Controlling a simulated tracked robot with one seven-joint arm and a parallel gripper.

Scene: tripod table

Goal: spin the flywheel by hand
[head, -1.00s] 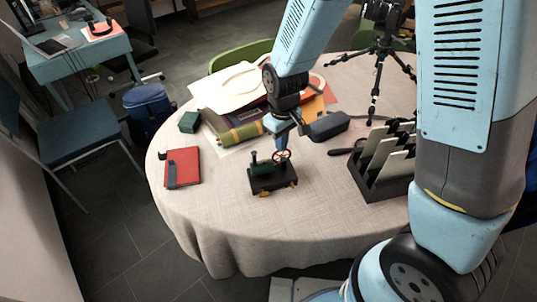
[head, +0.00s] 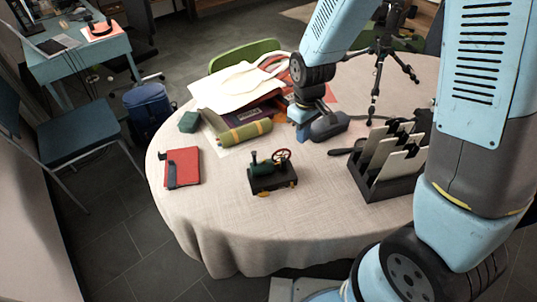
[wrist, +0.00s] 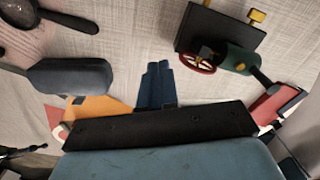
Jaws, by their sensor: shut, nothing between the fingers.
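A small model steam engine with a dark base and a green boiler (head: 264,170) stands upright on the table. Its red spoked flywheel (head: 282,156) is at its upper right. In the wrist view the flywheel (wrist: 197,57) shows at the near side of the engine, with the boiler (wrist: 239,59) to its right. My gripper (head: 302,133) is behind and to the right of the engine, apart from the flywheel. In the wrist view the two blue fingers (wrist: 158,66) are together with nothing between them, left of the flywheel. Whether the wheel is turning cannot be told.
A dark case (head: 328,126) lies close beside my gripper. A rolled green-yellow bundle (head: 244,132), papers and a red notebook (head: 183,168) lie to the left. A black rack of cards (head: 391,172) stands to the right. The tablecloth (head: 235,215) in front is clear.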

